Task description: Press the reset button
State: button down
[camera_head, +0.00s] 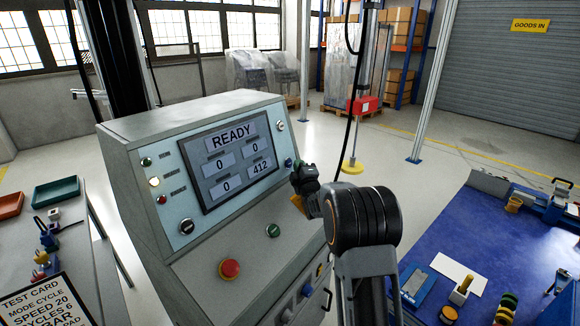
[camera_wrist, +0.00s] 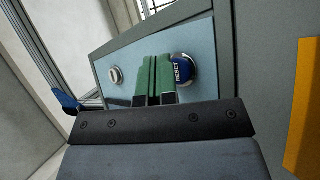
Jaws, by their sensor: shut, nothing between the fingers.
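The reset button (camera_wrist: 183,69) is a round blue button with "RESET" on its face, set in a silver ring on a light-blue panel in the wrist view. In the head view a small blue button (camera_head: 289,163) shows at the right edge of the console's display panel, close to my gripper (camera_head: 298,168). In the wrist view my gripper (camera_wrist: 153,78) has its green fingers shut together with nothing between them. The fingertips lie just left of the reset button and overlap its lower left rim in the picture. I cannot tell whether they touch the panel.
The console screen (camera_head: 229,158) reads READY. A red mushroom button (camera_head: 229,268) and a green button (camera_head: 273,230) sit on the sloped desk below. A light knob (camera_head: 280,126) is above the blue button. A blue-topped bench (camera_head: 440,240) stands at right.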

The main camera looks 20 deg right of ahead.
dwell(0.3)
jog(key=shift+s+d+r+b, duration=0.2)
jog(key=shift+s+d+b, duration=0.1)
jog(key=shift+s+d, duration=0.25)
jog(key=shift+s+d+r+b, duration=0.25)
jog(key=shift+s+d, duration=0.15)
jog(key=shift+s, duration=0.4)
jog(key=shift+s+d+r+b, duration=0.15)
jog(key=shift+s+d+b, duration=0.15)
jog(key=shift+s+d, duration=0.25)
jog(key=shift+s+a, duration=0.1)
jog(key=shift+a, duration=0.05)
jog(key=s+a+r+m+g+p, duration=0.4)
jog(key=s+a+m+g+p, duration=0.35)
jog(key=s, duration=0.35)
jog(key=s+a+m+g+p, duration=0.2)
jog(key=s+a+m+g, duration=0.1)
jog(key=s, duration=0.8)
jog(key=s+a+f+m+g+y+p, duration=0.1)
jog(key=s+a+m+g, duration=0.3)
jog(key=s, duration=0.8)
jog(key=shift+s+a+f+g+y+p, duration=0.15)
jog(key=shift+s+a+g+y+p, duration=0.15)
jog(key=shift+g+p, duration=0.65)
